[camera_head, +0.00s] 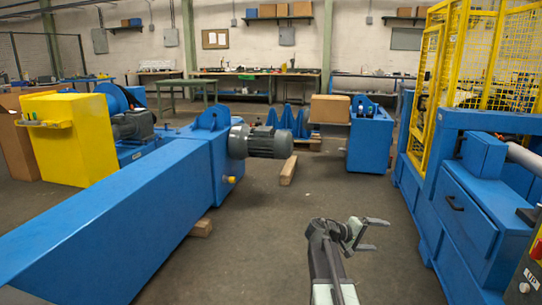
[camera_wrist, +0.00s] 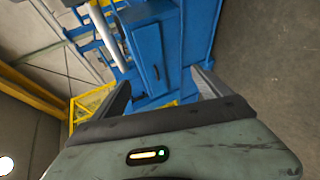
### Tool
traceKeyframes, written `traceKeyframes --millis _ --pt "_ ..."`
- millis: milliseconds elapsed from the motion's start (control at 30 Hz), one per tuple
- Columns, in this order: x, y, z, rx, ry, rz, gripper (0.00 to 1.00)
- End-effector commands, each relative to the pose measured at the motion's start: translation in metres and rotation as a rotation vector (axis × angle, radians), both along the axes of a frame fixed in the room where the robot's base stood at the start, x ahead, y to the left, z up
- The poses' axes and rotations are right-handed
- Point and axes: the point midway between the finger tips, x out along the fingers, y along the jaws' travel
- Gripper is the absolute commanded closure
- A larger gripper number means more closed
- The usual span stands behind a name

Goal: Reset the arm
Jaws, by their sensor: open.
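My gripper (camera_head: 371,234) is at the lower middle of the head view, at the end of my raised arm. Its two fingers point right and stand apart with nothing between them. In the wrist view the gripper (camera_wrist: 160,88) shows its two fingers spread wide, one at each side. A blue machine cabinet (camera_wrist: 152,50) shows beyond them, apart from the fingers. The wrist view is tilted.
A long blue machine (camera_head: 130,225) with a grey motor (camera_head: 262,142) lies on the left. A blue machine with drawers (camera_head: 468,212) and a yellow mesh cage (camera_head: 505,70) stands right. A cardboard box (camera_head: 329,109) is farther back. Floor (camera_head: 330,195) between the machines is mostly clear.

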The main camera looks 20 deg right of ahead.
Motion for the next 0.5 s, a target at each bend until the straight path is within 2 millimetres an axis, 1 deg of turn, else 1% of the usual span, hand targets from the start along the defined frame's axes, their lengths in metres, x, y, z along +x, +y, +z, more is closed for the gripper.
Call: traceKeyframes --millis 33,67,100,133,167,200,233,267,300,367,400,500 --pt "0.01 0.042 -0.015 0.068 -0.02 0.043 0.13" --pt "0.016 0.065 -0.026 0.114 -0.032 0.064 0.13" --pt "0.022 0.097 -0.04 0.181 -0.044 0.091 0.13" --pt "0.025 0.121 -0.051 0.233 -0.053 0.109 0.13" --pt "0.027 0.145 -0.061 0.285 -0.06 0.127 0.13" --pt "0.027 0.177 -0.075 0.359 -0.065 0.148 0.13" --pt "0.027 0.201 -0.085 0.414 -0.069 0.162 0.13" --pt "0.025 0.224 -0.095 0.469 -0.071 0.174 0.13" --pt "0.022 0.253 -0.107 0.543 -0.07 0.187 0.13" --pt "0.014 0.291 -0.122 0.646 -0.066 0.199 0.13" --pt "0.009 0.314 -0.13 0.712 -0.063 0.205 0.13" --pt "-0.009 0.365 -0.148 0.869 -0.049 0.206 0.13"
